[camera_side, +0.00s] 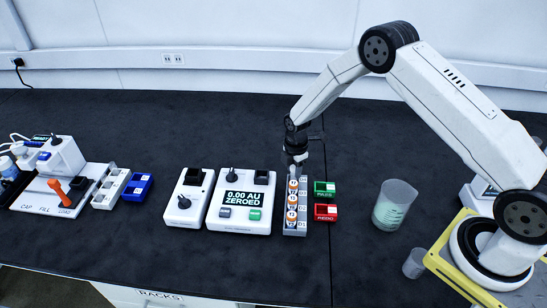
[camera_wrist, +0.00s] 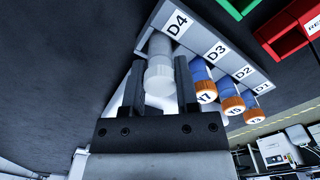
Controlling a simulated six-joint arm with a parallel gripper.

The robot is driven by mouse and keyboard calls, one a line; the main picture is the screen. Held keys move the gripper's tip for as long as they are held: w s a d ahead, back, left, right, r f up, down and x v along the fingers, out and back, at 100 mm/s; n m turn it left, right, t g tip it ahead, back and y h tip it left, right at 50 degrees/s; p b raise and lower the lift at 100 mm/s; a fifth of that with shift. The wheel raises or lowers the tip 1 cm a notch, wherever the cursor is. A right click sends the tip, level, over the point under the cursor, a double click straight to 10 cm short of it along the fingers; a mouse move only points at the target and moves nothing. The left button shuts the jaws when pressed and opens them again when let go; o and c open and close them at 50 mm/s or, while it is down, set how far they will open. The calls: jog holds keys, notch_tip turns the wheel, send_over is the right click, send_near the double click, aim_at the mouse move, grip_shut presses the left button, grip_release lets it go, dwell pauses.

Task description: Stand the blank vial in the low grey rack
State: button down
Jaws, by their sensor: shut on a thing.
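My gripper (camera_wrist: 160,95) is shut on a white-capped pale vial (camera_wrist: 160,75) at the D4 end of the grey rack (camera_wrist: 200,35). The vial's body lines up with the D4 place; I cannot tell how deep it sits in it. In the side view my gripper (camera_side: 296,168) is over the far end of the same rack (camera_side: 303,220) and hides the pale vial. Several blue vials with numbered orange caps (camera_wrist: 205,91) stand in the other places, D3 to D1.
Green (camera_side: 324,188) and red (camera_side: 325,212) trays lie right of the rack. The meter (camera_side: 241,203), reading 0.00 AU ZEROED, is close on its left. A pale rack (camera_side: 110,188) and blue tray (camera_side: 137,187) are further left. A beaker (camera_side: 394,206) stands at right.

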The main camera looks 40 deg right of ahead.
jog(key=shift+f, duration=0.45)
dwell(0.3)
jog(key=shift+c, duration=1.4)
grip_release()
jog(key=shift+r, duration=4)
jog(key=shift+r, duration=0.1)
